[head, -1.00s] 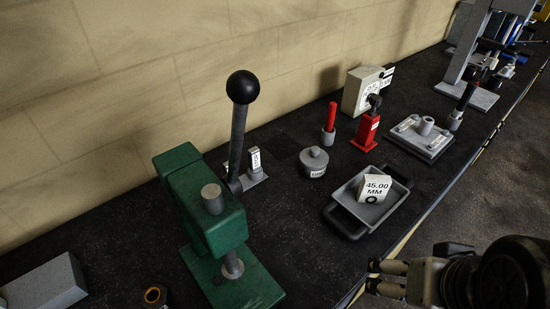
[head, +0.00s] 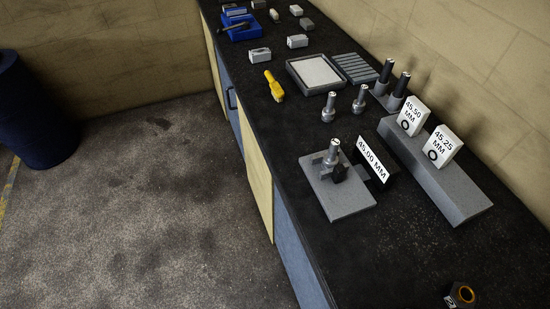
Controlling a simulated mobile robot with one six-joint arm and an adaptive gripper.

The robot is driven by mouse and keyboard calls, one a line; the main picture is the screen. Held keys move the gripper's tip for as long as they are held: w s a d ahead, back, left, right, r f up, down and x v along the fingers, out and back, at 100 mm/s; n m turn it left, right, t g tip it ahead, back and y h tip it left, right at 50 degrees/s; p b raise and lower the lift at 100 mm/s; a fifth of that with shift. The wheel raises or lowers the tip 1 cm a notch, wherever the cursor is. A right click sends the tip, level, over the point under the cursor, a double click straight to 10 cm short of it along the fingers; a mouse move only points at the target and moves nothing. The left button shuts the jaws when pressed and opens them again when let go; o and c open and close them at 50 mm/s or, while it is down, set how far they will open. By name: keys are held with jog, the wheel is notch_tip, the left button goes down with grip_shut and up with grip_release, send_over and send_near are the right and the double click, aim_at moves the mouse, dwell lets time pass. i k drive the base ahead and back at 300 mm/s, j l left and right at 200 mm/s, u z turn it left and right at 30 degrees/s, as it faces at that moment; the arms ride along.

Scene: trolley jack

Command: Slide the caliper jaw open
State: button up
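I cannot pick out a caliper for certain in the head view. A small yellow tool (head: 274,86) lies on the dark bench top near its front edge; it is too small to make out a jaw. A grey plate (head: 345,203) carries an upright grey pin (head: 333,150) and a small black block. A white "45.00 MM" sign (head: 372,160) stands just behind the plate. My gripper is outside the current view.
A long grey block (head: 450,195) holds "45.50 MM" (head: 412,117) and "45.25 MM" (head: 442,146) tags. Several posts, a framed tray (head: 293,76) and a blue holder (head: 243,33) stand farther back. A dark blue bin (head: 32,115) stands left. Floor beside the bench is clear.

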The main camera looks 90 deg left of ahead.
aim_at(338, 173)
jog(key=u, duration=2.6)
